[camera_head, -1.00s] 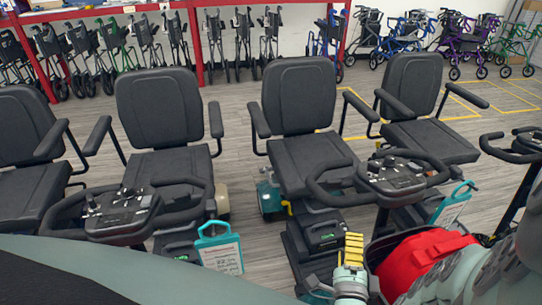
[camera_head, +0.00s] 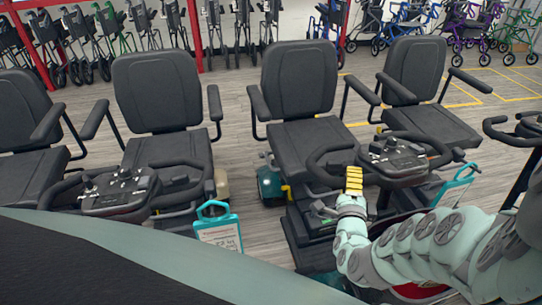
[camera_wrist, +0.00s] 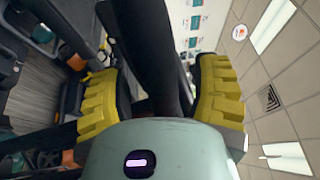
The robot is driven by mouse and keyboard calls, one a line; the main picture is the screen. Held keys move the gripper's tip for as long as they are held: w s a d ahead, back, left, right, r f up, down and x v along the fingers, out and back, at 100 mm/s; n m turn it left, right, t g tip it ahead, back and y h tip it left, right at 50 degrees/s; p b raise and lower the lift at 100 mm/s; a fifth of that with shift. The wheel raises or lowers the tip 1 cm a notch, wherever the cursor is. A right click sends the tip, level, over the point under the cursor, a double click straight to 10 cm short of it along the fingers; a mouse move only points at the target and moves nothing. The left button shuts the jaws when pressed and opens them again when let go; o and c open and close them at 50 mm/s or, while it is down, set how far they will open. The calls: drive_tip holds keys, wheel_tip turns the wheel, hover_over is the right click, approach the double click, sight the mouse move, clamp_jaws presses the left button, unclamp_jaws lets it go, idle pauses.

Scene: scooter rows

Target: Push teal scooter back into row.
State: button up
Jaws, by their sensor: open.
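The teal scooter (camera_head: 269,183) is in the middle of the head view, with a black seat and teal body panels low down. Its handlebar and control console (camera_head: 398,158) face me. My gripper (camera_head: 354,180) is at the left side of this tiller, at about console height. In the wrist view my gripper (camera_wrist: 158,85) has its two yellow fingers apart, with a dark post (camera_wrist: 155,45) between them that looks like the tiller. I cannot tell whether the fingers touch it. My arm hides the scooter's lower front.
A scooter with a cream body panel (camera_head: 221,183) stands to the left. Another seat (camera_head: 415,70) stands close on the right, with a handlebar (camera_head: 515,135) at the right edge. Teal tags hang from handlebars. Rollators (camera_head: 395,28) line the back wall. Grey floor (camera_head: 240,125) lies behind.

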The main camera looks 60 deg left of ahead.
drive_tip(key=shift+x, duration=1)
drive_tip(key=shift+a, duration=0.1)
drive_tip(key=c, duration=0.9)
clamp_jaws()
